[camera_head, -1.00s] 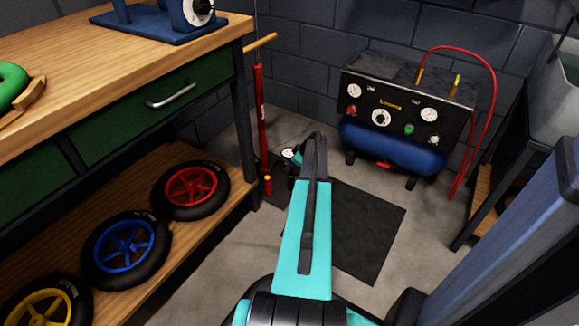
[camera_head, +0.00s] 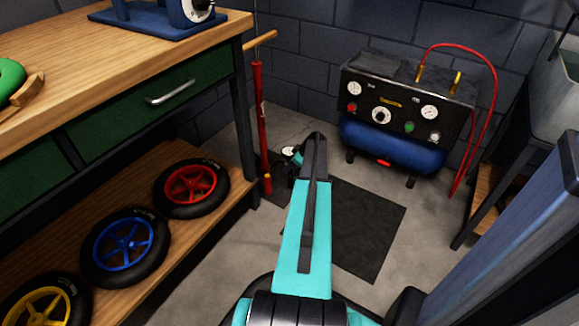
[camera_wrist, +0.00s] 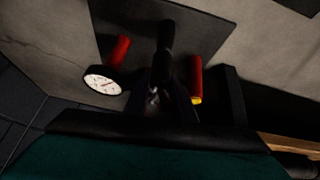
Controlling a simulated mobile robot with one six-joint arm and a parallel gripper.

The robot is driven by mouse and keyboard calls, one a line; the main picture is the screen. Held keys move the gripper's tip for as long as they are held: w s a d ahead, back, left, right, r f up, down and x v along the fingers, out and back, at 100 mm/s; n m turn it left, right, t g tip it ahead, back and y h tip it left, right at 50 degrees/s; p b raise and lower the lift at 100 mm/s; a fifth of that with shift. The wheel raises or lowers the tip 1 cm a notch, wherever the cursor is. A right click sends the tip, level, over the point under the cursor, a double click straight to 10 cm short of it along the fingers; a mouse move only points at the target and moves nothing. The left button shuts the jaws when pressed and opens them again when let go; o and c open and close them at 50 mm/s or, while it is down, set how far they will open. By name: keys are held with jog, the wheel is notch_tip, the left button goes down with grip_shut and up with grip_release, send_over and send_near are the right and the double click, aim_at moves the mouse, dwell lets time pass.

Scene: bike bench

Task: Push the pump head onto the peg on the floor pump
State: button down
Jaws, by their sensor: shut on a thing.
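The floor pump (camera_head: 262,120) stands upright on the floor beside the bench, with a red barrel and a wooden handle. Its white-faced gauge (camera_head: 288,152) shows low down, and again in the wrist view (camera_wrist: 103,82). In the wrist view my gripper (camera_wrist: 164,88) is shut on a dark part, which looks like the black pump head (camera_wrist: 166,38). Red cylindrical parts stand on both sides of it, the right one (camera_wrist: 196,75) with a yellow end. I cannot make out the peg clearly, or whether the head touches it.
The wooden bench (camera_head: 110,60) with drawers stands left, with several wheels on its lower shelf (camera_head: 185,245). A compressor (camera_head: 400,120) with a red hose stands at the back wall. A dark mat (camera_head: 365,225) lies on the clear floor right of my arm.

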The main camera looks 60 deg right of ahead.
jog(key=c, duration=1.4)
grip_release()
jog(key=p+v, duration=0.4)
jog(key=v, duration=0.9)
jog(key=shift+s+r, duration=0.2)
jog(key=shift+r, duration=0.15)
